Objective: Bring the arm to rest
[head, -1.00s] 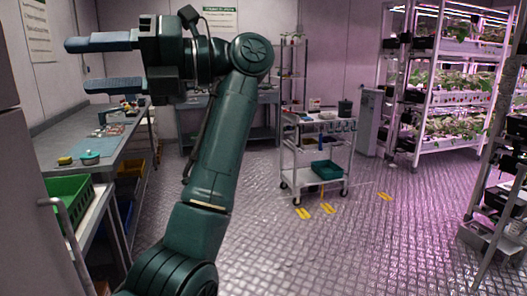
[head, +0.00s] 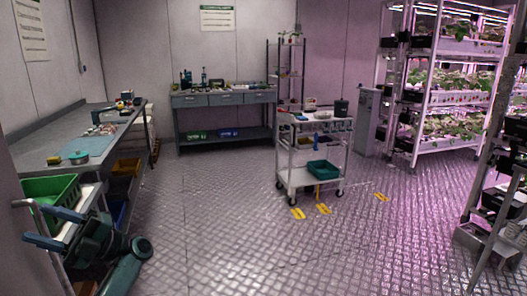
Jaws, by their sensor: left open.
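My left gripper (head: 48,228) is low at the lower left of the head view. Its two blue-grey fingers are apart, with nothing seen between them, and they point left. It is beside the green crate (head: 66,187), overlapping its cart in the picture; I cannot tell whether it touches. My dark green left arm runs from it down to the bottom edge. My right gripper is not in view.
A grey workbench (head: 50,143) with small items runs along the left wall. A drawer bench (head: 224,98) stands at the back. A metal cart (head: 300,177) holds a teal bin (head: 324,169). Plant racks (head: 455,98) line the right. The middle floor is clear.

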